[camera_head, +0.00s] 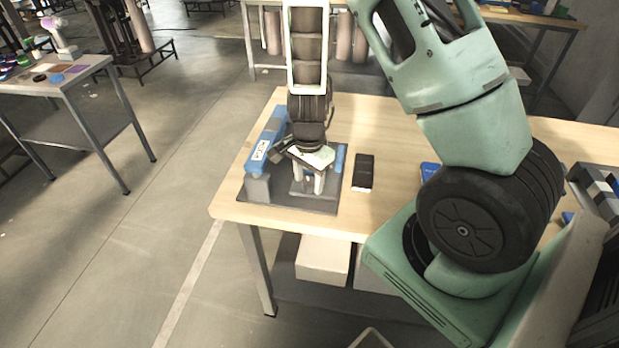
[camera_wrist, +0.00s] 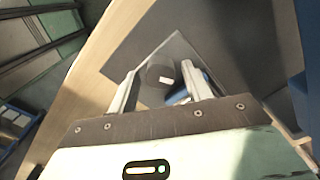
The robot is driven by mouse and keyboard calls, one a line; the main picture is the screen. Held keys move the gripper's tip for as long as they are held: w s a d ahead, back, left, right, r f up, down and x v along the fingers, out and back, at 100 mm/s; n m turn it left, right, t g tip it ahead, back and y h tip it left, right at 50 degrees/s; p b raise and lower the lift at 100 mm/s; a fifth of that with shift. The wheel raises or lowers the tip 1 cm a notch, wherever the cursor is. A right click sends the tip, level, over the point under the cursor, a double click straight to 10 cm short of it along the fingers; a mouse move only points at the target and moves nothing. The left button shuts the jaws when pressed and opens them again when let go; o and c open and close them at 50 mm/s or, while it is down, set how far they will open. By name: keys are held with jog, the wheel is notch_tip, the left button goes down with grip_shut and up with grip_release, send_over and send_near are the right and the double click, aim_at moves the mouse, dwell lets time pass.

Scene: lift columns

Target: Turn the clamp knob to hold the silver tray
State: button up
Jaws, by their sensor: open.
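My gripper (camera_head: 309,184) points down over the fixture on the wooden table, its two fingers spread apart. In the wrist view, my gripper (camera_wrist: 160,72) has a dark round knob (camera_wrist: 156,73) with a small white mark between its fingers. The fingers stand on either side of the knob; I cannot tell whether they touch it. The fixture has a dark base plate (camera_head: 262,199) and a blue labelled part (camera_head: 262,148) at its left. I cannot make out the silver tray for certain; my gripper and wrist hide part of the fixture.
A black flat device (camera_head: 363,172) lies on the table (camera_head: 350,218) just right of the base plate. A blue item (camera_head: 429,171) lies farther right, partly behind my arm. Grey parts (camera_head: 597,188) stand at the far right. The table's left edge is close to the fixture.

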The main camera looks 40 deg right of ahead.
jog(key=shift+r+p, duration=2.9)
jog(key=shift+r, duration=0.4)
jog(key=shift+f, duration=0.1)
